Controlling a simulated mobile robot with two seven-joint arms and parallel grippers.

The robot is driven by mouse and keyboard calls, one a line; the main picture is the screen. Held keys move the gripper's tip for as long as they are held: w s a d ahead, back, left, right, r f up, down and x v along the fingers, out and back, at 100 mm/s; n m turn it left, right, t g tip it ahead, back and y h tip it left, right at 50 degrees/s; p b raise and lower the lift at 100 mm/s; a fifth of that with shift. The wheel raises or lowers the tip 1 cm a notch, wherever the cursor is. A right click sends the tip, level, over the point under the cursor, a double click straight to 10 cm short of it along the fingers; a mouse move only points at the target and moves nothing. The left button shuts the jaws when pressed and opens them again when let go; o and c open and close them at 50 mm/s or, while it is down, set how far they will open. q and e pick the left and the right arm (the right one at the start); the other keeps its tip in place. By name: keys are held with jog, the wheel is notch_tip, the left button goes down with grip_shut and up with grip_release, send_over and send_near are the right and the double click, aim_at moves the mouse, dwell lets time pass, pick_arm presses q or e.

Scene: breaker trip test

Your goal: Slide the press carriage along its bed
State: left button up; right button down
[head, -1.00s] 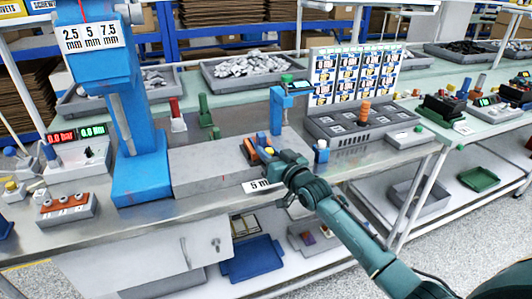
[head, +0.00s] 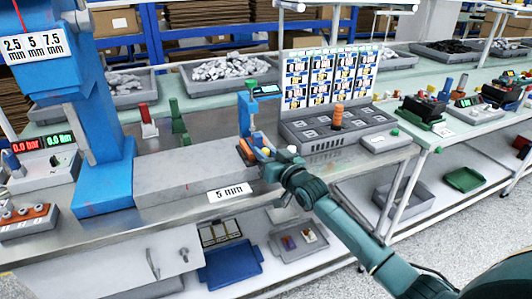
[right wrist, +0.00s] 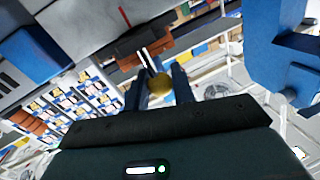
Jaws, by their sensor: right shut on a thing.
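The press carriage (head: 245,150), a small orange-brown block with a blue part, sits at the right end of the grey press bed (head: 180,170). In the right wrist view the brown carriage (right wrist: 158,48) shows with two pale rods leading to a round yellow knob (right wrist: 159,84). My right gripper (head: 268,157) reaches the carriage from the right. In its wrist view, its two dark blue fingers (right wrist: 160,84) stand on either side of the knob, shut on it. The blue press column (head: 105,160) stands at the bed's left end. My left gripper is not in view.
A blue stand with a small display (head: 245,115) rises just behind the carriage. A "5 mm" label (head: 230,193) is on the bench front. A grey panel with an orange knob (head: 325,130) stands to the right. The bed between column and carriage is clear.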

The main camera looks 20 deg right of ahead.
jog(key=shift+d, duration=0.25)
jog(key=c, duration=1.2)
grip_release()
jog(key=shift+d, duration=0.1)
jog(key=shift+c, duration=0.2)
jog(key=shift+s, duration=0.45)
jog(key=v, duration=1.2)
jog(key=shift+s, duration=0.2)
